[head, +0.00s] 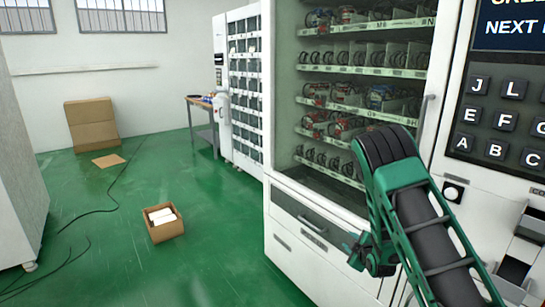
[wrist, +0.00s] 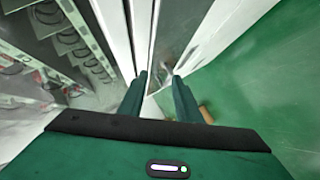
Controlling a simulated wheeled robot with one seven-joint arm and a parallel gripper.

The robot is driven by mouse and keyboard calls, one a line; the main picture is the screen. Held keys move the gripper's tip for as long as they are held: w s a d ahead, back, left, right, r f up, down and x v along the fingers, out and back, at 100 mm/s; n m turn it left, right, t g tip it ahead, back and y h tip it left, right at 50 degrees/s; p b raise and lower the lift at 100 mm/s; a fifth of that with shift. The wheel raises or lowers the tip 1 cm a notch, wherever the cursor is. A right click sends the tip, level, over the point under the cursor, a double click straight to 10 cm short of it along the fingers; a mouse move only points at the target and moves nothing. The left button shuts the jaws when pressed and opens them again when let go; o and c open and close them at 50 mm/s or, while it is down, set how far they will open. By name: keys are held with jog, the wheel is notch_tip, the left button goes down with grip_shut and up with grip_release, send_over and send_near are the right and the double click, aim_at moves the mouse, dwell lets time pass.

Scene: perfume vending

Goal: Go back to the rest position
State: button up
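My green arm (head: 400,190) reaches up from the lower right in the head view and bends in front of the vending machine (head: 300,240). My gripper (head: 358,254) hangs below the bend, in front of the machine's lower white panel. In the wrist view my gripper (wrist: 159,82) shows two green fingers with a gap between them. Nothing is seen held in the gap. The machine's shelves show to the left in that view and green floor to the right. Whether the fingers touch the machine cannot be told.
A keypad panel (head: 505,120) is at the right. A small open carton (head: 164,233) with white items stands on the green floor. A brown box (head: 92,125) is by the back wall, and a dark cable (head: 115,198) lies at the left. The middle floor is mostly clear.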

jog(key=s+d+r+m+g+h, duration=0.1)
jog(key=s+d+r+m+g, duration=0.15)
jog(key=s+d+r, duration=0.4)
jog(key=s+d+r+m+g, duration=0.2)
jog(key=s+r+m, duration=0.2)
jog(key=s, duration=0.5)
jog(key=s+d+r+m+g+h, duration=0.1)
jog(key=s+d+r+m+g, duration=0.3)
jog(key=s, duration=0.3)
jog(key=s+a+r+m+g, duration=0.1)
jog(key=s+r+m, duration=0.3)
jog(key=s, duration=1.2)
jog(key=s+a+r+m+g+y, duration=0.1)
jog(key=s+r+m+g, duration=0.2)
jog(key=s, duration=1.2)
jog(key=shift+s+r+m+y, duration=0.35)
jog(key=shift+r+m, duration=0.4)
jog(key=shift+r, duration=0.15)
jog(key=shift+g, duration=0.25)
